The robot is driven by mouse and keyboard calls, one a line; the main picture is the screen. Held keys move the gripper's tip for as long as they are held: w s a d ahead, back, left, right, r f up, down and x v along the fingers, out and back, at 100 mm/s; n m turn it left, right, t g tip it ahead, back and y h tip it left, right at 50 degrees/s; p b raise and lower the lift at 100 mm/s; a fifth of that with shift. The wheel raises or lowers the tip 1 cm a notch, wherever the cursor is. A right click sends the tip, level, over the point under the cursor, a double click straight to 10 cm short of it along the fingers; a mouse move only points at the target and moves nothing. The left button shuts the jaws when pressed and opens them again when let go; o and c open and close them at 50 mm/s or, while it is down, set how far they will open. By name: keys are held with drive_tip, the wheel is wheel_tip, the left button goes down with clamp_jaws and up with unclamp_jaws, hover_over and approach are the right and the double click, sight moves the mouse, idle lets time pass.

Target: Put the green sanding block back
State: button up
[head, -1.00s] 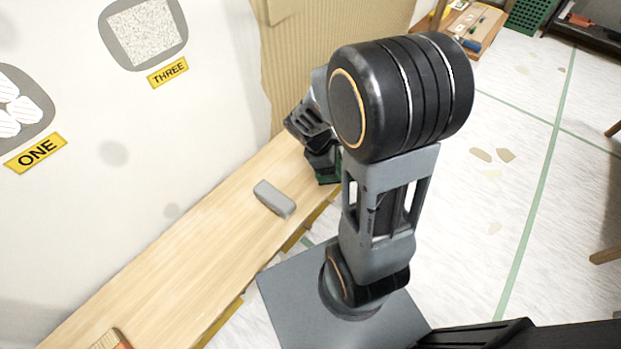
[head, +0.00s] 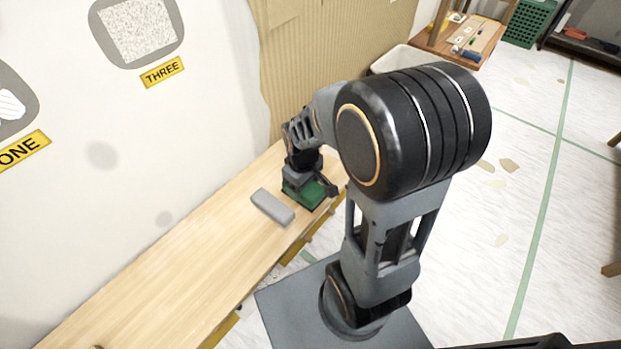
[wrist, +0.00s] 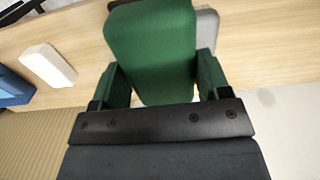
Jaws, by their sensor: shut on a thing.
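The green sanding block (head: 308,194) is at the far part of the wooden plank, close to a grey block. It fills the upper middle of the wrist view (wrist: 150,48). My gripper (head: 304,183) points down over it and is shut on it. In the wrist view, one finger of my gripper (wrist: 160,80) stands on each side of the block. I cannot tell whether the block touches the plank or hangs just above it. My gripper and wrist hide part of the block in the head view.
The grey block (head: 272,207) lies beside the green one on the plank (head: 180,262). The wrist view shows a white block (wrist: 47,65) and a blue thing (wrist: 12,88) at the left. The wall with the THREE label (head: 162,72) borders the plank. The plank's near part is mostly clear.

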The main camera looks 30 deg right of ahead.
drive_tip(key=w+d+f, duration=0.2)
drive_tip(key=w, duration=0.1)
drive_tip(key=w+d+f+b, duration=0.1)
drive_tip(key=w+d+f, duration=0.1)
drive_tip(key=w+f, duration=0.1)
drive_tip(key=w+d+f+b, duration=0.1)
drive_tip(key=w+d+f, duration=0.1)
drive_tip(key=w+f, duration=0.1)
drive_tip(key=shift+w+d+f, duration=0.2)
drive_tip(key=shift+w+d, duration=0.15)
drive_tip(key=shift+w, duration=0.1)
drive_tip(key=f, duration=0.2)
drive_tip(key=f+b, duration=0.1)
drive_tip(key=shift+w+d+f, duration=0.15)
drive_tip(key=shift+w+d, duration=0.15)
drive_tip(key=shift+w, duration=0.1)
drive_tip(key=shift+f, duration=0.3)
drive_tip(key=shift+c, duration=0.3)
drive_tip(key=o, duration=1)
